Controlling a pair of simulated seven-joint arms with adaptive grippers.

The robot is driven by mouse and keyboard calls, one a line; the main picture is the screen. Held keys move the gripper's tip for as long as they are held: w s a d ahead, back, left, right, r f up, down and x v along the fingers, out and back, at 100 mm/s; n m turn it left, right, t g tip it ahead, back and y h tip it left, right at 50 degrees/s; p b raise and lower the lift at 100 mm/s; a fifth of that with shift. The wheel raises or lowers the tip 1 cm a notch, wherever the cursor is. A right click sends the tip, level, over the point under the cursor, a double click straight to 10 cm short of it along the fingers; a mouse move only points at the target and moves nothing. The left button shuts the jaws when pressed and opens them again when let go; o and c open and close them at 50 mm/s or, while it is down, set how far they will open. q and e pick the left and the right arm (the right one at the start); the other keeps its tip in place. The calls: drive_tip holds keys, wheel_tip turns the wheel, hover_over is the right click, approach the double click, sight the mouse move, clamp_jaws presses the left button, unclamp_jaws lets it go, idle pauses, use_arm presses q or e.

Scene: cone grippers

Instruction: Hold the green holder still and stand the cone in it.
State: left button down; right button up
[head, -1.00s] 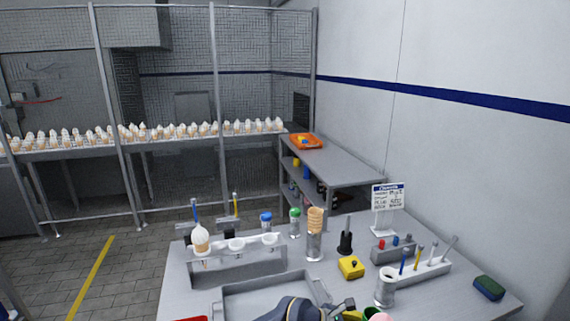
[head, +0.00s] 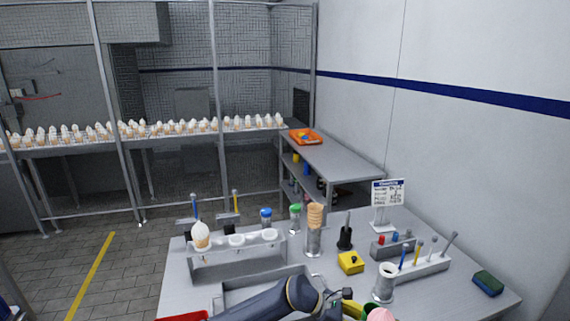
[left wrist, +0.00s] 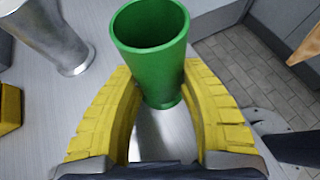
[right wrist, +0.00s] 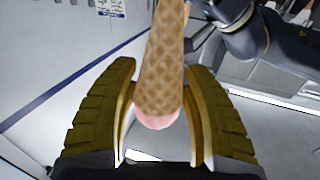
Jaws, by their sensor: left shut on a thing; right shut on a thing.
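The green holder (left wrist: 150,45) is an open, empty-looking cup in the left wrist view. My left gripper (left wrist: 158,92) is shut around its lower part with both yellow fingers. The cone (right wrist: 161,65) is a tan waffle cone with a pink top, in the right wrist view. My right gripper (right wrist: 160,95) is shut on it near the pink end. A tan tip, seemingly the cone's (left wrist: 305,47), shows at the right edge of the left wrist view, apart from the holder.
A metal cup (head: 385,283), a yellow box (head: 351,262) and a stack of cones in a clear holder (head: 315,235) stand nearby. A white rack (head: 245,243) with one ice cream cone stands at the left. A sponge (head: 488,284) lies at the right.

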use_arm(q)
drive_tip(key=shift+n+t, duration=0.8)
idle(0.6)
idle(1.0)
drive_tip(key=c, duration=0.8)
unclamp_jaws()
drive_tip(key=shift+a+r, duration=0.2)
drive_tip(key=shift+a, duration=0.15)
drive_tip(key=shift+a+r, duration=0.25)
drive_tip(key=shift+a, duration=0.2)
drive_tip(key=shift+x, duration=0.9)
idle(0.4)
